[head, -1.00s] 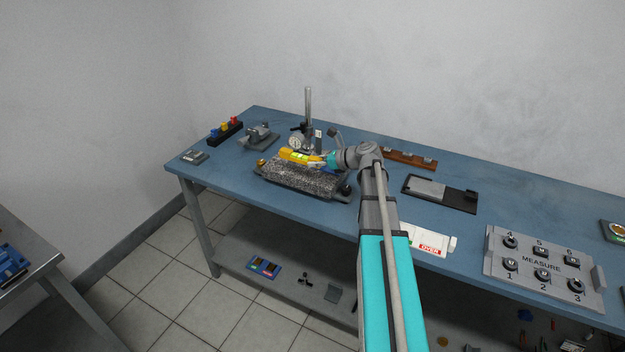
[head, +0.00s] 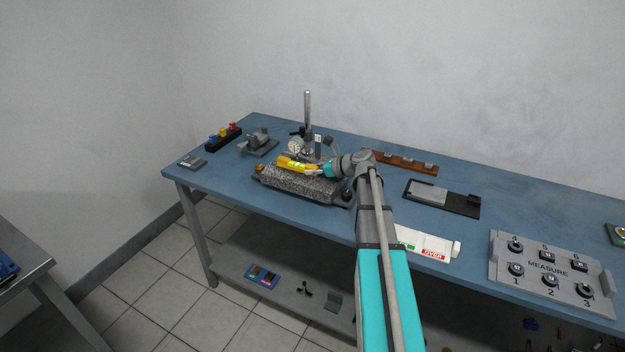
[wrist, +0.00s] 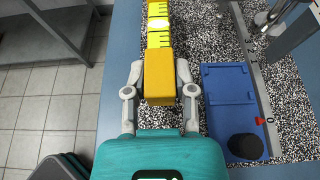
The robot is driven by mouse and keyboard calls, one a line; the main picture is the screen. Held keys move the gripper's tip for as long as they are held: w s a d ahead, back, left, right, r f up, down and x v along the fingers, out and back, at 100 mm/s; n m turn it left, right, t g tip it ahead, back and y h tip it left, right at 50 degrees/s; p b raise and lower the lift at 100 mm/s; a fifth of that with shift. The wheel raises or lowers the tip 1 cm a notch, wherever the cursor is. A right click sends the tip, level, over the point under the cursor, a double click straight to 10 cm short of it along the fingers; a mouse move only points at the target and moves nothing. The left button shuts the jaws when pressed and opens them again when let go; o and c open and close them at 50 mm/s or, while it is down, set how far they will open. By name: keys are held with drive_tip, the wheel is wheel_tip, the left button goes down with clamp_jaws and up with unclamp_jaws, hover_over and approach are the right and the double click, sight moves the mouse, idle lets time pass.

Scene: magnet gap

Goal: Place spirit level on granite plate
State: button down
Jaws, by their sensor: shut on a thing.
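The yellow spirit level (head: 296,164) is over the speckled granite plate (head: 305,186) on the blue bench. In the wrist view the level (wrist: 159,75) runs away from my gripper above the plate (wrist: 190,50), near its left edge. I cannot tell whether its underside touches the plate. My gripper (wrist: 160,88) is shut on the level's near end, with a finger on each side. In the head view my gripper (head: 324,169) comes in from the right.
A blue block with a black knob (wrist: 232,110) lies on the plate, right of my gripper. A dial gauge stand (head: 307,125) rises behind. A grey MEASURE panel (head: 553,272), a white OVER board (head: 430,243) and a dark tray (head: 441,197) lie to the right.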

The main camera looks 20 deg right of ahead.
sight(313, 182)
drive_tip(key=shift+w+f+b, duration=0.2)
drive_tip(key=shift+f+b, duration=1.3)
drive_tip(key=shift+f, duration=0.25)
drive_tip(key=shift+c, duration=2.2)
unclamp_jaws()
drive_tip(key=shift+f, duration=0.1)
drive_tip(key=shift+s+d+r, duration=0.1)
drive_tip(key=shift+r, duration=0.15)
drive_tip(key=p+v, duration=0.4)
drive_tip(key=v, duration=0.7)
drive_tip(key=shift+s+d+r+p, duration=0.2)
drive_tip(key=shift+s+p, duration=0.1)
drive_tip(key=shift+a, duration=0.15)
